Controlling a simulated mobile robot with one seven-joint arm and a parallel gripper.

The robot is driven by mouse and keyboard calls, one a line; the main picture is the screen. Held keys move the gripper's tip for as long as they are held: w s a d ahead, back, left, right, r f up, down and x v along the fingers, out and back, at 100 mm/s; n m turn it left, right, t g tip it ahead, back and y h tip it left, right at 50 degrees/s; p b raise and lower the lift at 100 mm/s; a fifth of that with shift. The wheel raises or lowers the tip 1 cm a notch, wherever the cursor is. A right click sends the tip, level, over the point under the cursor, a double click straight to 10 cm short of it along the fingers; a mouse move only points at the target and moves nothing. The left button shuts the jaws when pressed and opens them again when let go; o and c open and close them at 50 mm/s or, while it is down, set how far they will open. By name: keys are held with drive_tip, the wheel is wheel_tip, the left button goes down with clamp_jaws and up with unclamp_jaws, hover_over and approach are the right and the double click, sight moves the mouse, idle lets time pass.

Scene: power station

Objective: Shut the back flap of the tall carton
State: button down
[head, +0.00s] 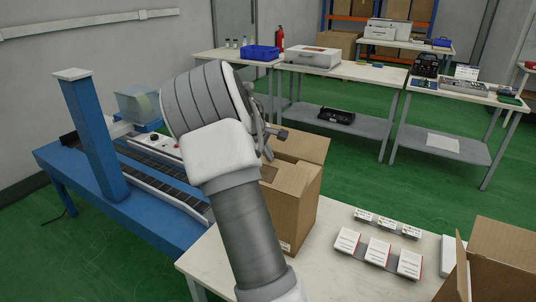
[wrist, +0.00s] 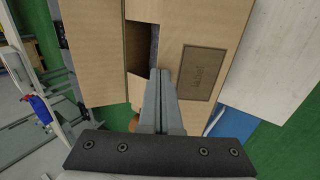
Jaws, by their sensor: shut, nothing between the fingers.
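The tall brown carton (head: 300,205) stands on the pale table, partly hidden behind my arm. One flap (head: 300,145) stretches out beyond its far top edge, not folded down flat. In the wrist view the carton top (wrist: 178,25) lies below my gripper (wrist: 161,73). A panel with a darker brown patch (wrist: 196,72) is on the right, and a wide panel (wrist: 92,50) is on the left. A narrow dark gap shows between them. My gripper is shut and empty, its fingertips over the gap; I cannot tell whether they touch cardboard. The head view mostly hides my gripper.
Several small white boxes (head: 378,252) lie on the table (head: 335,280) right of the carton. Another open carton (head: 500,255) is at the lower right. A blue conveyor (head: 130,205) with a post stands on the left. Workbenches (head: 345,72) stand behind, across green floor.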

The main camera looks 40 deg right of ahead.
sight(273, 161)
drive_tip(key=shift+r+p, duration=0.1)
drive_tip(key=shift+p, duration=0.2)
drive_tip(key=d+y+p, duration=0.1)
drive_tip(key=p, duration=0.1)
drive_tip(key=shift+w+g+p, duration=0.1)
drive_tip(key=shift+g+p, duration=0.2)
drive_tip(key=shift+p, duration=0.1)
drive_tip(key=p, duration=0.1)
drive_tip(key=y+p, duration=0.1)
drive_tip(key=shift+w+d+f+p, duration=0.1)
drive_tip(key=shift+d+f+p, duration=0.2)
drive_tip(key=shift+f, duration=0.1)
drive_tip(key=shift+w+d+f+g+y+p, duration=0.2)
drive_tip(key=shift+f+g+y+p, duration=0.25)
drive_tip(key=shift+p, duration=0.55)
drive_tip(key=shift+w+d+f+y, duration=0.1)
drive_tip(key=shift+d+f+y, duration=0.15)
drive_tip(key=shift+f, duration=0.5)
drive_tip(key=shift+w+d+f+y, duration=0.1)
drive_tip(key=shift+d+f, duration=0.15)
drive_tip(key=shift+f, duration=0.6)
drive_tip(key=shift+p, duration=0.35)
